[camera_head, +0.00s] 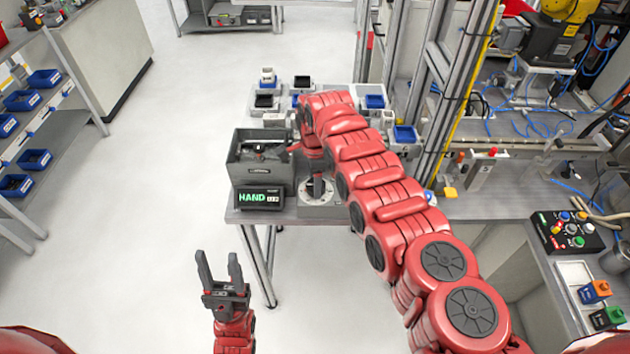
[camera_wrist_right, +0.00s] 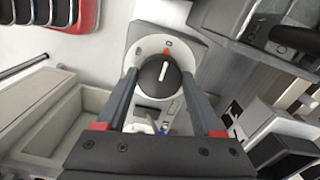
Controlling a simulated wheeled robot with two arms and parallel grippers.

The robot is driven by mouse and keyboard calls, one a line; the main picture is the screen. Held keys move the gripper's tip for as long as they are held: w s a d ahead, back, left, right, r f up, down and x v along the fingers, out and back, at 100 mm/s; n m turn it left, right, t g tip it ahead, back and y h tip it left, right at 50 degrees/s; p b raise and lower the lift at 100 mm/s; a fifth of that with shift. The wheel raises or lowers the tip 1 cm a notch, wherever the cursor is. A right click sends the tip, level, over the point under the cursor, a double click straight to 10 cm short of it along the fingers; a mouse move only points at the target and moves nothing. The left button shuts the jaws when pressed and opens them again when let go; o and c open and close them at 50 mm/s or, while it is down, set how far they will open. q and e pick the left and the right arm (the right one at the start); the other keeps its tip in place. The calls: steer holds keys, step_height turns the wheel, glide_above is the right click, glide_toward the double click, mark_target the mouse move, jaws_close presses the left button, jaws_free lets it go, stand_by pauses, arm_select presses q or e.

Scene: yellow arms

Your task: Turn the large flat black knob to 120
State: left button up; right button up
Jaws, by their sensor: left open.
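The round black knob (camera_wrist_right: 157,85) with a white pointer line sits on a white dial plate of a grey box (camera_head: 322,208). In the right wrist view the line points up and slightly right, near a red mark at the dial's rim. Numbers are too small to read. My right gripper (camera_wrist_right: 161,74) is open, one finger on each side of the knob; I cannot tell whether they touch it. In the head view the right wrist hangs over the dial and partly hides the knob. My left gripper (camera_head: 218,258) is open and empty, in front of the table.
A display reading HAND (camera_head: 259,198) stands left of the dial box, before a grey open bin (camera_head: 262,175). Several small trays and blue bins stand behind on the table. A metal frame post (camera_head: 440,100) rises to the right. Open floor (camera_head: 130,220) lies left.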

steer(key=c, duration=0.7)
steer(key=shift+o, duration=0.2)
